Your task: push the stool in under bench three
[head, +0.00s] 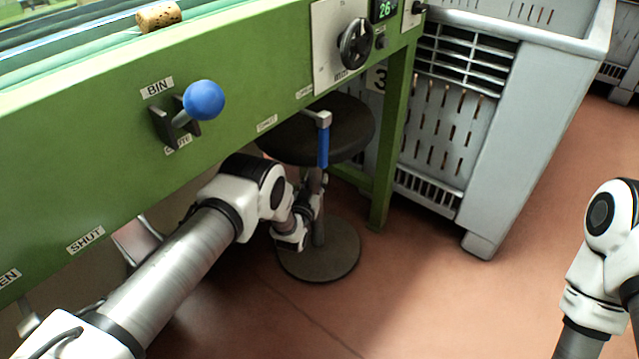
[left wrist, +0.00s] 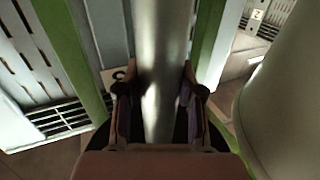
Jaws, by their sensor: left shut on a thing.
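The stool has a round dark seat (head: 350,128), a thin metal post and a round dark base (head: 322,262) standing flat on the floor. The back part of its seat is hidden behind the green front of the bench (head: 225,125), which carries a "3" plate (head: 377,79) by its right leg. My left gripper (head: 312,192) is low, under the seat, shut on the stool's post. In the left wrist view the post (left wrist: 162,60) runs between both fingers (left wrist: 157,108). My right arm shows at the right edge; its gripper is outside the picture.
A blue-handled lever (head: 322,145) hangs in front of the seat. A blue-knobbed lever (head: 203,100) sticks out of the bench front. The bench's green leg (head: 392,150) and a grey slatted crate (head: 530,130) stand right of the stool. The red floor in front is clear.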

